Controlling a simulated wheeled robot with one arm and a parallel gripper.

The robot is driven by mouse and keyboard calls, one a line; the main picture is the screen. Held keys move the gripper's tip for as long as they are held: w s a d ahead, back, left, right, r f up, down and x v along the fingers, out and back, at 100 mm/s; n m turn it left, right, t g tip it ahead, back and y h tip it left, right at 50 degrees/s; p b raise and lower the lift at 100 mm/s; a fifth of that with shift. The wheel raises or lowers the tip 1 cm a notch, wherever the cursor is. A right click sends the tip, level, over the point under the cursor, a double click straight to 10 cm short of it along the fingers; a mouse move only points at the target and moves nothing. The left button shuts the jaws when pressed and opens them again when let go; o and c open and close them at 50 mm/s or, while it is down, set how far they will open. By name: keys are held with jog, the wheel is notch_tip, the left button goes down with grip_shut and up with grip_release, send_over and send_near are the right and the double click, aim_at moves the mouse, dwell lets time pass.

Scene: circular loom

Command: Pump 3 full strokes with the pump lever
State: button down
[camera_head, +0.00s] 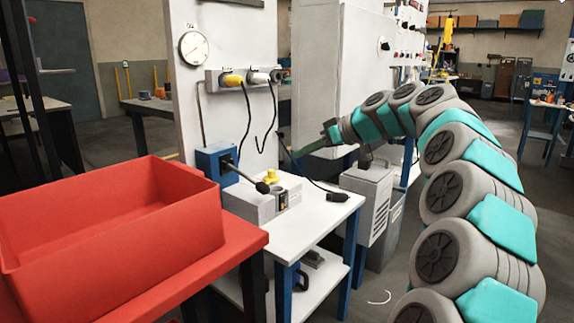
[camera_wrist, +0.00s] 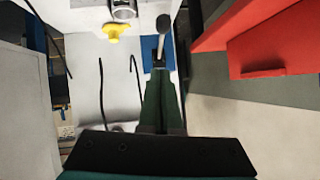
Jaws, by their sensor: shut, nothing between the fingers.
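In the wrist view the lever's knob (camera_wrist: 163,23) is beyond my fingertips, with the rod running down to the blue box (camera_wrist: 148,53). My gripper (camera_head: 297,153) has green fingers, shut and empty, to the right of the lever and higher in the picture. In the head view a gap shows between them. My shut fingers also show in the wrist view (camera_wrist: 160,75), their tips overlapping the blue box.
A grey block with a yellow knob (camera_head: 271,176) stands on the white bench (camera_head: 315,200) beside the lever. A large red bin (camera_head: 110,215) is at the left front. Cables hang from the connectors on the panel, below a round gauge (camera_head: 195,49). A grey cabinet stands behind my arm.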

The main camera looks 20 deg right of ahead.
jog(key=s+f+p+x, duration=0.1)
jog(key=f+x, duration=0.1)
jog(key=x, duration=1)
jog(key=shift+s+d+f, duration=0.2)
jog(key=shift+s+f, duration=0.05)
jog(key=shift+f, duration=0.1)
